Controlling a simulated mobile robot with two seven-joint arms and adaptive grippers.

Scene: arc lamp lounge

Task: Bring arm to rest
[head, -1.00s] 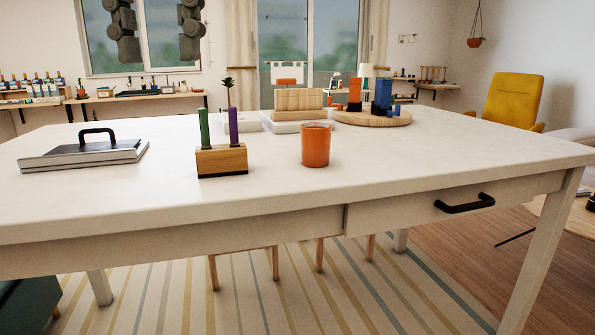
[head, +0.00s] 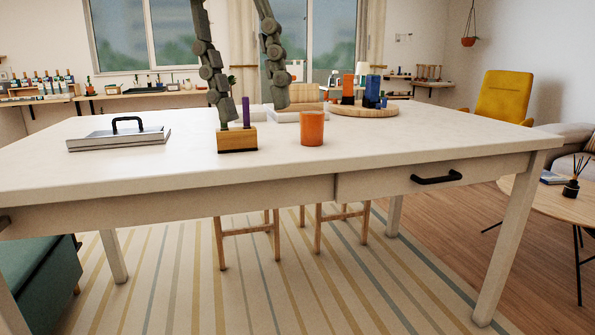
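My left gripper (head: 251,104) hangs into the head view from the top edge, its two dark grey jointed fingers pointing down. The fingers stand apart with nothing held between them, so it is open. In the picture its left finger overlaps the wooden block holder (head: 237,140) and hides most of the green stick there. The purple stick (head: 246,112) shows between the fingertips. I cannot tell how far the gripper is from the table. My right gripper is out of view.
A white table (head: 400,151) with a black-handled drawer spans the view. On it are a grey case (head: 112,138), an orange cup (head: 312,128) and a round wooden tray (head: 350,112) with blocks. The table's front is clear. A coffee table (head: 545,200) stands right.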

